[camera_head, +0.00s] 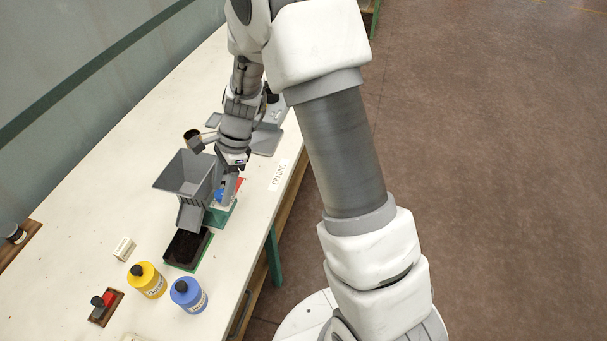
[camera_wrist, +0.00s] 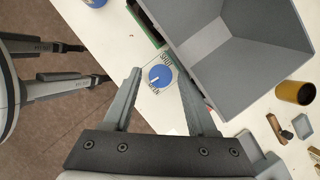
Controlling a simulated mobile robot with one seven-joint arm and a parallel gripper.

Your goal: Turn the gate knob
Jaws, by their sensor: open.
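The gate knob (camera_wrist: 161,77) is round and blue with a white mark on its face. Lettering that seems to read SHUT and OPEN lies beside it. In the head view the blue knob (camera_head: 219,196) shows small at the side of the grey hopper, partly hidden by my gripper. My gripper (camera_wrist: 159,84) is open, one finger on each side of the knob in the wrist view. I cannot tell whether either finger touches it. The grey hopper (camera_head: 186,170) stands right beside my gripper, its chute over a dark-filled tray (camera_head: 187,247).
A yellow bottle (camera_head: 148,282) and a blue bottle (camera_head: 190,296) stand at the near end of the white table (camera_head: 110,200). A red-and-black switch (camera_head: 105,301) is left of them. A brown cup (camera_wrist: 295,92) is beyond the hopper. The table's right edge is close.

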